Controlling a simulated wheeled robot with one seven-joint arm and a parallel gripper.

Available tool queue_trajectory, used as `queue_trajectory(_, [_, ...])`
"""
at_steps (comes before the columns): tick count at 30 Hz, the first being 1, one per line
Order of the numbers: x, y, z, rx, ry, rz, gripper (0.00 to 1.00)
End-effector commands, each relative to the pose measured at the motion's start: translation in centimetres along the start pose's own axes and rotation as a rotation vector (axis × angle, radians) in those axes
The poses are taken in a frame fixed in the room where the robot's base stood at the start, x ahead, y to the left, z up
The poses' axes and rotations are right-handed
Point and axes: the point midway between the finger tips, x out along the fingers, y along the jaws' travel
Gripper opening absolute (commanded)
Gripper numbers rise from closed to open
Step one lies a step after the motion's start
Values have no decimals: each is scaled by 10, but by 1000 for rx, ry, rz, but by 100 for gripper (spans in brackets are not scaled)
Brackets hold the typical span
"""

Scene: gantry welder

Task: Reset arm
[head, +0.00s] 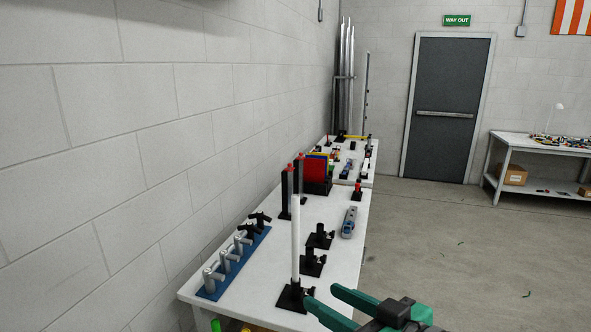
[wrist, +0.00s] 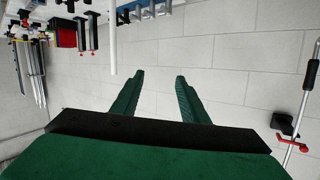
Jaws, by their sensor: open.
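My gripper (head: 322,301) has green fingers and shows at the bottom of the head view, to the right of the near end of a white workbench (head: 262,290). It is open, with nothing between its fingers. In the wrist view my gripper (wrist: 158,76) also shows with its fingers apart. The block wall (wrist: 225,60) lies beyond them, and the picture looks upside down.
A white rod (head: 295,240) stands upright in a black base near the gripper. Black holders (head: 312,262), a blue rack (head: 232,265) and a grey-blue tool (head: 349,222) sit on the bench. Open floor (head: 450,260) lies to the right, before a grey door (head: 440,105).

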Motion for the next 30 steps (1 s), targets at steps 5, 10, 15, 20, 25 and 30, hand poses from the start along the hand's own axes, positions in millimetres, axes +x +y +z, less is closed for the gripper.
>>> queue_trajectory(5, [18,3,11,83,73,2,40])
queue_trajectory(10, [42,11,31,203,170,26,40])
queue_trajectory(15, [63,18,62,325,261,79,40])
queue_trajectory(20, [78,22,100,423,320,148,40])
queue_trajectory(25, [88,22,147,504,358,238,40])
queue_trajectory(30, [90,14,199,558,370,336,40])
